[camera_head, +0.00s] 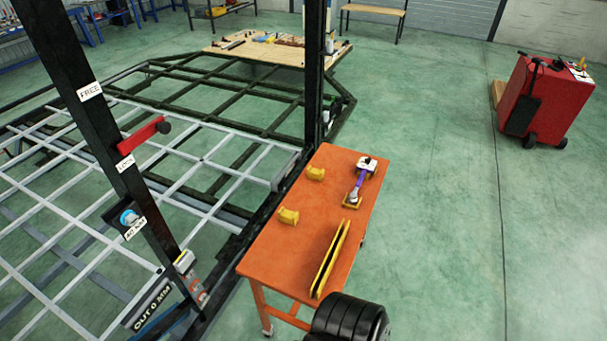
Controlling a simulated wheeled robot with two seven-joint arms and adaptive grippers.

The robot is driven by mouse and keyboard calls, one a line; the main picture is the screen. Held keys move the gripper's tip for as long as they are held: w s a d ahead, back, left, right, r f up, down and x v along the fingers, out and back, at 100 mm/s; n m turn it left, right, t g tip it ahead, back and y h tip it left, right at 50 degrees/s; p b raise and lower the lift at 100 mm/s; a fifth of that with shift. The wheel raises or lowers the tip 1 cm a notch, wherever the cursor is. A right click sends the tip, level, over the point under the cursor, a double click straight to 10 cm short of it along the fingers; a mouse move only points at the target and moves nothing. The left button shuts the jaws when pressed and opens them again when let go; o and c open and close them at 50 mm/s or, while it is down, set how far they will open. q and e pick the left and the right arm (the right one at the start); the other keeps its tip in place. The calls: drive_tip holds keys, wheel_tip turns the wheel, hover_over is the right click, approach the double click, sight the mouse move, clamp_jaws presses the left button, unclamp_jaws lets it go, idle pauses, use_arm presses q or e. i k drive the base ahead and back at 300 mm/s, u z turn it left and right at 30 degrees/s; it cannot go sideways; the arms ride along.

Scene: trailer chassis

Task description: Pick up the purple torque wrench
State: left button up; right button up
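The purple torque wrench (359,186) lies on the orange table (282,263), near its right edge toward the far end. Its purple shaft runs between a white-and-dark end piece (367,164) at the far end and a silver head (352,198) at the near end. Small yellow pieces show under or beside both ends; I cannot tell exactly how they support it. Neither of my grippers is in view, and nothing is seen touching the wrench.
Two yellow blocks (289,216) (315,173) and a long yellow channel-like piece (330,259) share the table. A dark post (314,80) and the metal frame (150,180) stand left. A black ribbed object (350,318) is at the near end. Floor right of the table is clear; a red cart (560,95) stands far right.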

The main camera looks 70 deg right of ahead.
sight(352, 200)
drive_tip(key=z, duration=3.4)
drive_tip(key=k, duration=1)
drive_tip(key=z, duration=0.95)
drive_tip(key=i, duration=2.2)
drive_tip(key=u, duration=1.45)
drive_tip(key=i, duration=0.95)
drive_tip(key=u, duration=1.2)
